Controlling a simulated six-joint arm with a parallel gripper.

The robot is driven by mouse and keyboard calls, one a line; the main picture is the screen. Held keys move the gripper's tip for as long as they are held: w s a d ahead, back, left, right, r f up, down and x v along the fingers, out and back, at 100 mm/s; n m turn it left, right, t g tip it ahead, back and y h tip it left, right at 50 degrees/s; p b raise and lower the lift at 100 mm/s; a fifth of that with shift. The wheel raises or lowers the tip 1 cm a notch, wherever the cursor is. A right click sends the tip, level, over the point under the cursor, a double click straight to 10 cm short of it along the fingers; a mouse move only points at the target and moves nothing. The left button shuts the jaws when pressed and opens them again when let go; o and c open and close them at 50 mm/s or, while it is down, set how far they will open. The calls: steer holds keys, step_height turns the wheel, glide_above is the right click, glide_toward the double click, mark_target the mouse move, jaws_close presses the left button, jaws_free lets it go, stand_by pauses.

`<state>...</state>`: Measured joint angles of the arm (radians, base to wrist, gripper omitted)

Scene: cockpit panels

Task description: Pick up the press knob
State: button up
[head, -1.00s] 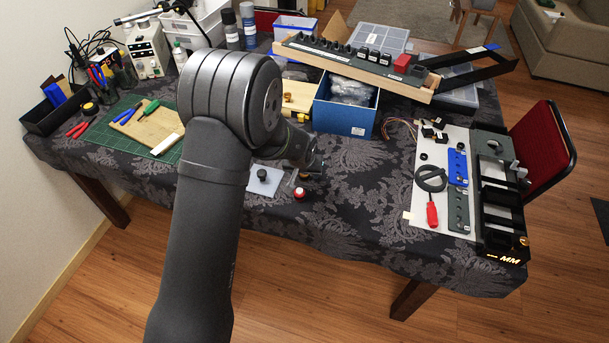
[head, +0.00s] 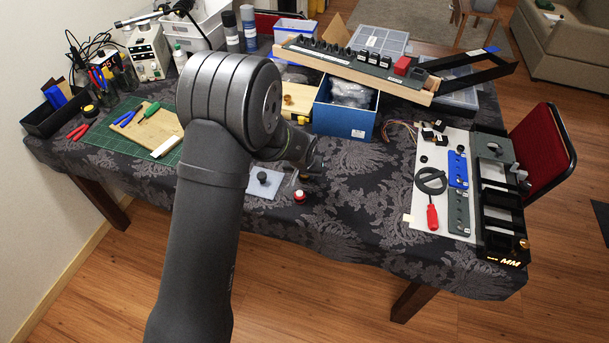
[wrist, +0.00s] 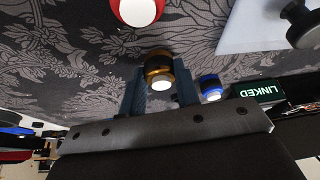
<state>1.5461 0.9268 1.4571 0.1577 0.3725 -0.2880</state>
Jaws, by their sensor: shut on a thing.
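My gripper (wrist: 160,92) is shut on a dark round knob with a gold band and a white end, the press knob (wrist: 159,70). The knob sits between the two blue-grey fingers in the wrist view. In the head view my gripper (head: 312,172) is small and dark at the end of my arm, over the patterned cloth, and the held knob is hard to make out there. I cannot tell how far the knob is from the cloth.
A red knob with a white end (wrist: 138,10) stands close by; it also shows in the head view (head: 300,196). A blue knob (wrist: 210,87) is right of my gripper. A dark knob (head: 263,177) stands on a pale plate (head: 260,193). A blue box (head: 345,122) stands behind.

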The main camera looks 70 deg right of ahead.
steer(key=r, duration=0.2)
steer(key=s+r, duration=0.1)
steer(key=r, duration=0.1)
steer(key=shift+a, duration=0.2)
steer(key=s+a+r, duration=0.5)
steer(key=s+r, duration=0.1)
steer(key=s, duration=0.3)
steer(key=w+r+n+t+y, duration=0.1)
steer(key=w+n, duration=0.2)
steer(key=w, duration=1.3)
steer(key=w+r+n+t, duration=0.1)
steer(key=w+r+n, duration=0.15)
steer(key=w, duration=1.35)
steer(key=shift+n, duration=0.25)
steer(key=w+f, duration=0.2)
steer(key=w, duration=0.1)
steer(key=w+f, duration=0.2)
steer(key=w, duration=0.2)
steer(key=w+f, duration=0.3)
steer(key=shift+w+a, duration=0.2)
steer(key=shift+a, duration=0.2)
steer(key=shift+w+f, duration=0.35)
steer(key=shift+w, duration=0.05)
steer(key=shift+f, duration=1.9)
steer(key=shift+f, duration=0.15)
